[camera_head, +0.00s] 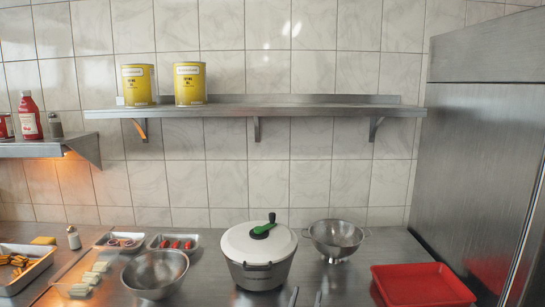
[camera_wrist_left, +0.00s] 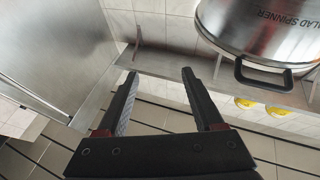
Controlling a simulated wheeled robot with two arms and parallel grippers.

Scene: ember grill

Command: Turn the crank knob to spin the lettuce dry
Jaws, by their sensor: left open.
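The salad spinner (camera_head: 262,271) is a pale grey pot with a white lid (camera_head: 241,241), upright on the steel counter. On the lid is a green crank (camera_head: 264,229) with a dark crank knob (camera_head: 272,217) standing up. In the left wrist view, the spinner's steel-looking side (camera_wrist_left: 245,30) and black side handle (camera_wrist_left: 262,78) show at the upper right; its crank is out of that picture. My left gripper (camera_head: 306,298) shows only as fingertips at the bottom edge, in front and right of the spinner. Its fingers (camera_wrist_left: 159,74) are open with nothing between them, apart from the spinner.
A steel colander (camera_head: 336,238) stands right of the spinner, a steel bowl (camera_head: 155,273) left. A red tray (camera_head: 423,285) lies at the right, beside a tall steel cabinet (camera_head: 482,150). A wall shelf (camera_head: 290,112) with yellow cans (camera_head: 190,84) hangs above. Food trays fill the left.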

